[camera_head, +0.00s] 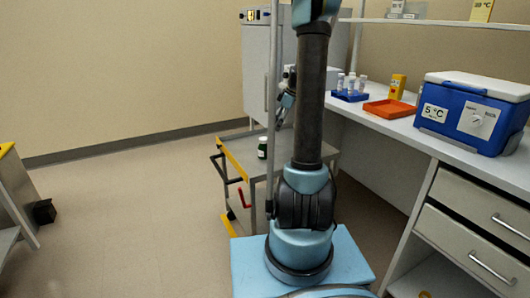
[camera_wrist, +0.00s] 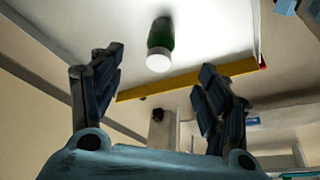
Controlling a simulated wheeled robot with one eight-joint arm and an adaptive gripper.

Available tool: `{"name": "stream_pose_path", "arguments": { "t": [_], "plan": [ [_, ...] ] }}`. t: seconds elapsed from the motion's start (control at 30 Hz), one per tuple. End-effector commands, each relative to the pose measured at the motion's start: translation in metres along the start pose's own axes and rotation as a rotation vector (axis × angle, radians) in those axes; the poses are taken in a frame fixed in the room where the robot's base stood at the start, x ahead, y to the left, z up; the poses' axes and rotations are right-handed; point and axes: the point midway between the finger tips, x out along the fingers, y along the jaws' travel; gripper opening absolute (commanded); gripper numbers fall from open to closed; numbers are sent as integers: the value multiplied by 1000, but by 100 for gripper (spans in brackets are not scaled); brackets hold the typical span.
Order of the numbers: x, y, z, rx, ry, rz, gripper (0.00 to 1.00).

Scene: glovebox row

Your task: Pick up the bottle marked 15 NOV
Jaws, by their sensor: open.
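A small dark green bottle (camera_head: 262,147) with a white label or cap stands on the top of a cart (camera_head: 243,151) left of my arm in the head view. In the wrist view the green bottle (camera_wrist: 160,45) shows its white end, above and between the fingers. Any date marking on it is too small to read. My gripper (camera_wrist: 155,85) is open and empty, with its fingers spread and apart from the bottle. In the head view my gripper is mostly hidden behind my arm.
The cart has a yellow edge (camera_wrist: 185,80). On the bench at right stand a blue cooler (camera_head: 470,112), an orange tray (camera_head: 389,109), a yellow box (camera_head: 397,87) and a blue rack of tubes (camera_head: 350,95). Floor left of the cart is clear.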

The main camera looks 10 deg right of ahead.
Motion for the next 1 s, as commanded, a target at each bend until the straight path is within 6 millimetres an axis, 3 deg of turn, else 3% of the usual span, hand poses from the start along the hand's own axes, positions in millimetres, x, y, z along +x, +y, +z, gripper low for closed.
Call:
{"name": "stream_pose_path", "arguments": {
  "t": [0.6,1.0],
  "plan": [
    [100,0,-1,-2,0,0,69],
    [124,0,-2,-2,-1,0,69]
  ]
}}
